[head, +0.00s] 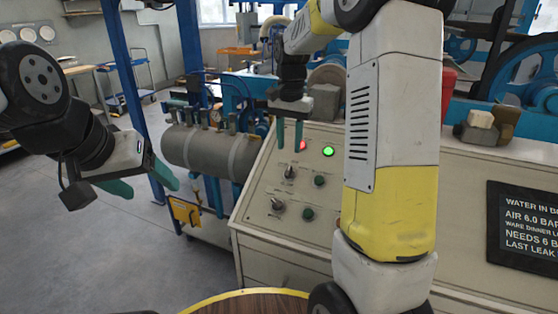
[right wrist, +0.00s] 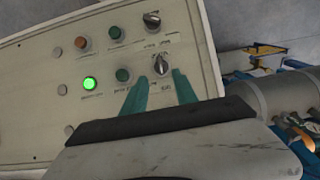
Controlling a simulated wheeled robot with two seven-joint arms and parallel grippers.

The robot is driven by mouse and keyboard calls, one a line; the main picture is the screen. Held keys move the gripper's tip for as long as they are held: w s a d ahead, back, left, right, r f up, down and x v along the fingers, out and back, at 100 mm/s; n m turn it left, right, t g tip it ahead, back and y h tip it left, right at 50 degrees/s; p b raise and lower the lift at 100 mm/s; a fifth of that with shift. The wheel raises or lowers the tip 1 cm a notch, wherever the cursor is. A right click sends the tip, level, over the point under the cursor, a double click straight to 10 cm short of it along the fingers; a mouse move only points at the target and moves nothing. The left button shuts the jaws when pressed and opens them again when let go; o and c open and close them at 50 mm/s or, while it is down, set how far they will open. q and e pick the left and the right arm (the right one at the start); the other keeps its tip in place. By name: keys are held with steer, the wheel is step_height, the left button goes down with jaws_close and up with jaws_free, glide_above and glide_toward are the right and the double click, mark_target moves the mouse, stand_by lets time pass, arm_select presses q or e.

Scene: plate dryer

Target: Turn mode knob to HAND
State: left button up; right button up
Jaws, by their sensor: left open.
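The sloped cream control panel (head: 258,190) carries two dark selector knobs, an upper one (head: 290,172) and a lower one (head: 278,204). Their labels are too small to read, so I cannot tell which is the mode knob. My right gripper (head: 289,149) is open and points down over the panel's upper part, just above the upper knob. In the right wrist view a knob (right wrist: 160,66) shows between and just beyond the two teal fingertips, with no visible contact. My left gripper (head: 154,190) is open and empty, off to the left, away from the panel.
My right arm hides the panel's right part. A grey tank (head: 208,150) stands left of the panel. A dark sign (head: 525,225) is at right.

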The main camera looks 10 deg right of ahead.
mark_target(288, 169)
steer(key=shift+w+d+f, duration=0.1)
steer(key=shift+w+f, duration=0.2)
steer(key=shift+f, duration=0.1)
step_height(288, 169, down, 7)
steer(key=shift+f, duration=0.2)
steer(key=shift+s, duration=0.1)
jaws_close()
